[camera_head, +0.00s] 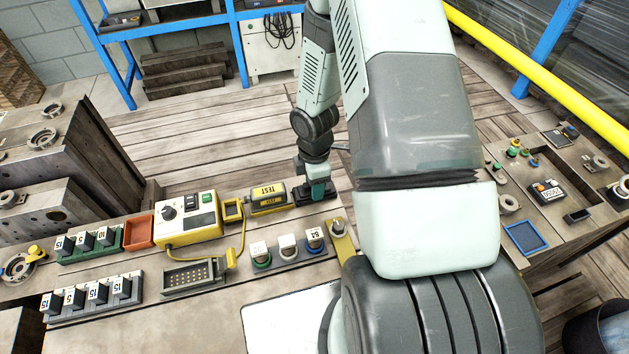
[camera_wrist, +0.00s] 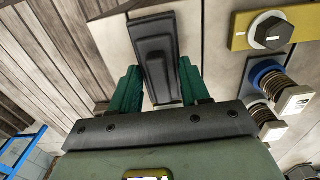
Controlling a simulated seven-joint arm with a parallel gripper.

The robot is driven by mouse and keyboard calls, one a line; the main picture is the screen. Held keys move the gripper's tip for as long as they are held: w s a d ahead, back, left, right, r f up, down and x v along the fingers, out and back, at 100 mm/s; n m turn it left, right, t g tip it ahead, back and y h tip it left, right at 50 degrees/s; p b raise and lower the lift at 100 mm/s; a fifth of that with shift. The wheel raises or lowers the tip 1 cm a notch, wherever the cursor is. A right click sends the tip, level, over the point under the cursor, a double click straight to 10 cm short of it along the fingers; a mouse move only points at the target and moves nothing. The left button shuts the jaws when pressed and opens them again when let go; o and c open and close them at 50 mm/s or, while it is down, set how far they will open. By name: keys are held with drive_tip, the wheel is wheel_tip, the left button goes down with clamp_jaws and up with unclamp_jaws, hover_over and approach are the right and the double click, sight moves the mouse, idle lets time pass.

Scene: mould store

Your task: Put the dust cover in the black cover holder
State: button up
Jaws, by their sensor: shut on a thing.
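My gripper (camera_head: 318,188) points down at the back edge of the bench, just right of the yellow TEST unit. In the wrist view, its green fingers (camera_wrist: 160,88) are shut on a dark piece between them, which I take as the dust cover (camera_wrist: 158,70). In the head view, a low black piece, seemingly the cover holder (camera_head: 302,196), shows around and under the fingertips. The cover's lower side is hidden. I cannot tell whether the cover touches the holder or sits in it.
The yellow TEST unit (camera_head: 268,199) stands close on the left. A yellow control box (camera_head: 188,220) stands further left. My arm hides the bench to the right.

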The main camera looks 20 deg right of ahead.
drive_tip(key=o, duration=1.5)
drive_tip(key=shift+o, duration=0.2)
drive_tip(key=shift+r, duration=0.1)
drive_tip(key=shift+r, duration=3.65)
